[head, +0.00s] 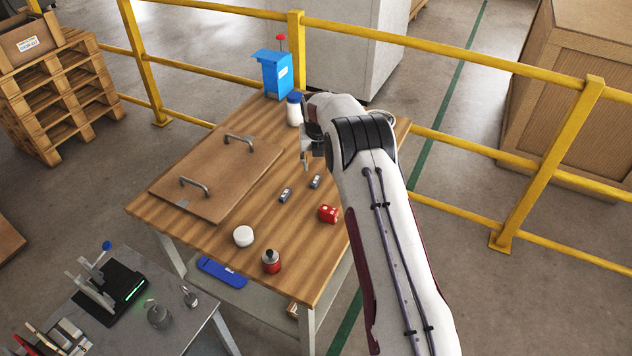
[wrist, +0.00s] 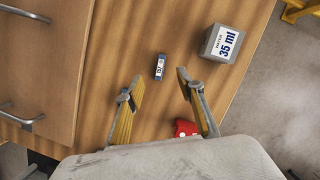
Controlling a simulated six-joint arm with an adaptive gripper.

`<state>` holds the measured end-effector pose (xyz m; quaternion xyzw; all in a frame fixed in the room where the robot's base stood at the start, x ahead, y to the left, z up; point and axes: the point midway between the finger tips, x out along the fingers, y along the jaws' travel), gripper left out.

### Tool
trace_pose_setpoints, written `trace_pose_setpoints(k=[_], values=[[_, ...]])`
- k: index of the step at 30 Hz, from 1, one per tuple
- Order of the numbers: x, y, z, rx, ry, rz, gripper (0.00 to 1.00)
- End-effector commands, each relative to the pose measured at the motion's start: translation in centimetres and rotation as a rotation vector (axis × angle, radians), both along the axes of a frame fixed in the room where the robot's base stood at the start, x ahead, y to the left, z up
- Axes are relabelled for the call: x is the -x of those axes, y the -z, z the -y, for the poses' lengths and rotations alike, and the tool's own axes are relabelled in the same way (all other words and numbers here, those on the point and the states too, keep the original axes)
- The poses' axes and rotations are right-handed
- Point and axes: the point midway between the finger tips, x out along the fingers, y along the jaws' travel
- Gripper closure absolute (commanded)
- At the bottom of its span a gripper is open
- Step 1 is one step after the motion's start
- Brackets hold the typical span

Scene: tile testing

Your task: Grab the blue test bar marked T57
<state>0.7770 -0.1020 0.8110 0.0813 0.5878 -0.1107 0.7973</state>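A small blue-grey bar (wrist: 160,67) with a white label lies on the wooden table. Its print seems to end in 57 but is too small to read surely. In the head view two small grey bars, a left one (head: 285,195) and a right one (head: 316,181), lie near the table's middle; I cannot tell which matches. My gripper (head: 307,160) is above the table, behind these bars in the picture. In the wrist view my gripper (wrist: 159,77) is open and empty, its fingers spread to either side of the labelled bar, not gripping it.
A red object (head: 328,214), white puck (head: 243,236), red-black bottle (head: 271,261) and blue-lidded jar (head: 294,112) share the table. A handled board (head: 215,170) covers its left. A blue piece (head: 222,272) lies lower.

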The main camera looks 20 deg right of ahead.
Motion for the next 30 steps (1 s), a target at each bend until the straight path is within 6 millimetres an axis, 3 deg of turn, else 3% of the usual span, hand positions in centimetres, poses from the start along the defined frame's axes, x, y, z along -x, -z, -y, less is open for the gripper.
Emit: trace_pose_setpoints(k=[18,30], values=[[-0.6,2.4,0.2,-0.001,0.002,0.0,0.62],[-0.6,2.6,0.2,-0.001,0.002,0.0,0.62]])
